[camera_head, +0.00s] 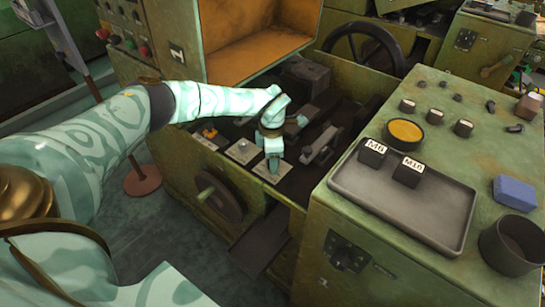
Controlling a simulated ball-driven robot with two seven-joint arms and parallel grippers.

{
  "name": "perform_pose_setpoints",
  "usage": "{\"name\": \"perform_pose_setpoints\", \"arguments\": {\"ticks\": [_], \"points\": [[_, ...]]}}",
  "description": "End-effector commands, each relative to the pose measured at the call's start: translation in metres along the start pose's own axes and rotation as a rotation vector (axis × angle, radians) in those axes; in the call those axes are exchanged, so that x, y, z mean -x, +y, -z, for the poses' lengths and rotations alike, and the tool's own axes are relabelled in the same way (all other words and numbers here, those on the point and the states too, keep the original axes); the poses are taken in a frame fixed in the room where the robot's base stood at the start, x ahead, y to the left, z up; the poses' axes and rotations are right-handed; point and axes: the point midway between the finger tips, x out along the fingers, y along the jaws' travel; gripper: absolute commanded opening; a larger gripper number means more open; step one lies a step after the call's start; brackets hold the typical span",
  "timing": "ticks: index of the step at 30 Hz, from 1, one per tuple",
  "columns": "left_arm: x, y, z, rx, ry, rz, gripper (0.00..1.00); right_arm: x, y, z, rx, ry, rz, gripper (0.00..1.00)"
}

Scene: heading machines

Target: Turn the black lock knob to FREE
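My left arm reaches in from the left, and my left gripper (273,163) points down over the rightmost of several small plates on the green machine's near ledge. Its fingertips are at or just above that plate (272,174). The fingers are too small to tell whether they are open or shut. No black lock knob shows clearly on that plate; the gripper covers much of it. The middle plate (243,151) has a small pale knob, and the left plate (209,138) has an orange one. No FREE marking can be read. My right gripper is not in view.
A handwheel (219,196) is on the machine's front. Dark machine parts (320,140) lie right of my gripper. An orange-lined hood (255,50) stands behind.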

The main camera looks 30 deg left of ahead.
Motion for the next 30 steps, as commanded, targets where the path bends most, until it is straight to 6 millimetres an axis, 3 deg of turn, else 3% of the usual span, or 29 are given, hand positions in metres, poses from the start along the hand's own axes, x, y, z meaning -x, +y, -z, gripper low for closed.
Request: {"name": "perform_pose_setpoints", "arguments": {"ticks": [5, 8, 21, 25, 30], "points": [[0.003, 0.0, 0.0, 0.001, 0.0, 0.001, 0.55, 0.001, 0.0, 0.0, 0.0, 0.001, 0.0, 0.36], [0.015, 0.0, 0.0, 0.001, -0.001, -0.001, 0.55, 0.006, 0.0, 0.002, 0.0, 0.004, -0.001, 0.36], [0.128, 0.001, 0.0, 0.0, -0.003, -0.002, 0.55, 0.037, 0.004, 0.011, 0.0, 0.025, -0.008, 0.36], [0.149, 0.0, 0.0, 0.0, -0.001, -0.001, 0.55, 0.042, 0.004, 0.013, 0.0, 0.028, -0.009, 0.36], [0.162, 0.0, 0.0, 0.001, 0.001, 0.0, 0.55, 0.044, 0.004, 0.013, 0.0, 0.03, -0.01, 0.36]]}}
